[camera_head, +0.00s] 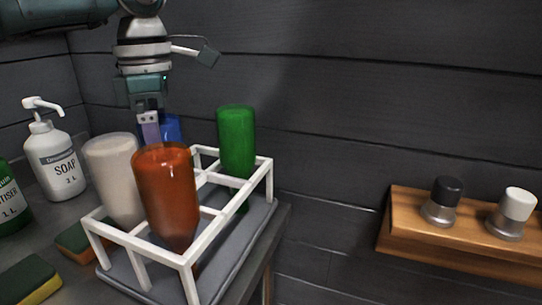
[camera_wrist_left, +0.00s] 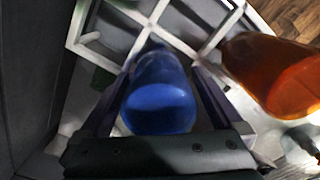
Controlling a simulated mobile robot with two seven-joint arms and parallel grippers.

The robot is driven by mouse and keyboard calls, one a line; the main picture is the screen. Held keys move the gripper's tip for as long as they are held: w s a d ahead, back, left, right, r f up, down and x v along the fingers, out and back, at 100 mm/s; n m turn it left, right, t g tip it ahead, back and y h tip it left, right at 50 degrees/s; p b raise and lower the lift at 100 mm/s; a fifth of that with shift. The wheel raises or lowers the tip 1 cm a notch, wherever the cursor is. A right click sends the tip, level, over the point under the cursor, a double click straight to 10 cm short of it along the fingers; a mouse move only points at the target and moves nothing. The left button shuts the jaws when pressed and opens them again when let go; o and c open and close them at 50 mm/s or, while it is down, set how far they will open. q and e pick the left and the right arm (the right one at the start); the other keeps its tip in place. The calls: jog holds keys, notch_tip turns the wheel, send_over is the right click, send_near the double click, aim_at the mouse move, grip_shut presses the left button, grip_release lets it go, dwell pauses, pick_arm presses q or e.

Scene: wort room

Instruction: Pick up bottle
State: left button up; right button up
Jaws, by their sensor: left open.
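A blue bottle (camera_head: 173,128) stands upside down in a white rack (camera_head: 187,262), largely hidden behind an orange bottle (camera_head: 165,190) in the head view. My left gripper (camera_head: 151,132) points down over the rack at the blue bottle. In the left wrist view the blue bottle (camera_wrist_left: 160,100) lies between the two open fingers, with one finger on each side; I cannot tell whether they touch it. The orange bottle (camera_wrist_left: 275,75) is to the right there. A white bottle (camera_head: 115,178) and a green bottle (camera_head: 237,140) also stand in the rack. My right gripper is out of view.
A soap pump bottle (camera_head: 52,155) and a green sanitiser bottle (camera_head: 12,205) stand on the counter at left. Sponges (camera_head: 30,280) lie in front of them. A wooden shelf (camera_head: 460,240) with two capped jars is on the wall at right. Plank wall closes off the back.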

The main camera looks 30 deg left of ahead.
pick_arm(q)
jog(key=shift+c, duration=0.4)
jog(key=c, duration=1.3)
jog(key=shift+c, duration=0.9)
jog(key=shift+r, duration=0.2)
